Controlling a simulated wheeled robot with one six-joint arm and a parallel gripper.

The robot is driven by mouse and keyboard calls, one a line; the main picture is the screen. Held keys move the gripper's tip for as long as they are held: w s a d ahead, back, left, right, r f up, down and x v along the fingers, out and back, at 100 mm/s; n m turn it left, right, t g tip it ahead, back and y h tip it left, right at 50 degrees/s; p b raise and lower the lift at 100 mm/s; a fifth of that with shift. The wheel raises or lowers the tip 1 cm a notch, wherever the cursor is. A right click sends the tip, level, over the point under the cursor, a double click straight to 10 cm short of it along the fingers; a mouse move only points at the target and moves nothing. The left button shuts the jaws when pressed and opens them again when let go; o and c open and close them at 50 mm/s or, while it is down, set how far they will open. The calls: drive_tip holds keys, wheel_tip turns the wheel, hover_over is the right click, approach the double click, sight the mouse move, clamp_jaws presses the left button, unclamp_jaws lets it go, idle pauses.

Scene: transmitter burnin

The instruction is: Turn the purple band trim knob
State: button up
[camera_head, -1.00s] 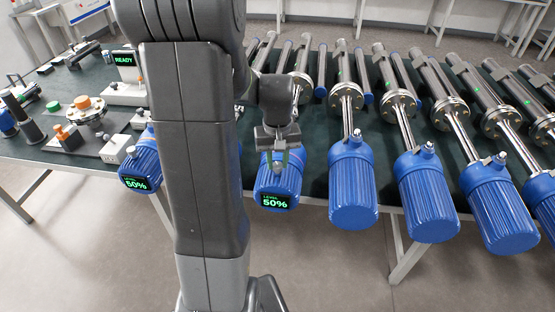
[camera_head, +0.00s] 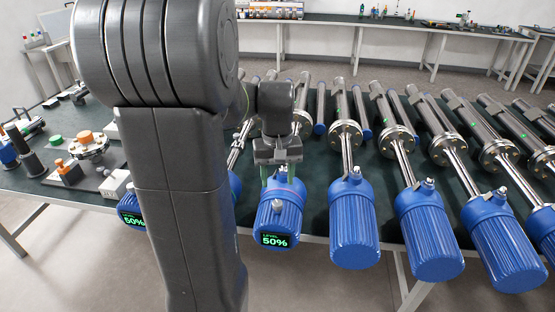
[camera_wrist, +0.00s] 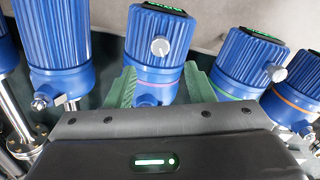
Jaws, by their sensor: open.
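The blue transmitter housing (camera_head: 280,222) in front of my gripper carries a "LEVEL 50%" display. It also shows in the wrist view (camera_wrist: 150,66), with a pink-purple band (camera_wrist: 157,83) near its collar end. A silver trim knob (camera_wrist: 160,46) stands out from that housing's side; it shows small in the head view (camera_head: 277,205). My gripper (camera_head: 278,176) is open at the collar end of this housing. In the wrist view its green fingers (camera_wrist: 160,85) lie on either side of the banded end, apart from the knob. Whether the fingers touch the housing cannot be told.
A neighbouring housing with a green band (camera_wrist: 229,92) stands close on the right, and an orange-banded one (camera_wrist: 290,105) lies beyond. More blue housings (camera_head: 353,225) line the table edge to the right. Small fixtures (camera_head: 88,146) stand at the left.

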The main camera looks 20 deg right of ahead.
wheel_tip(320, 180, up, 6)
hover_over(277, 203)
drive_tip(key=shift+r, duration=0.1)
idle(0.5)
wheel_tip(277, 203, down, 14)
drive_tip(key=shift+r, duration=0.1)
idle(0.4)
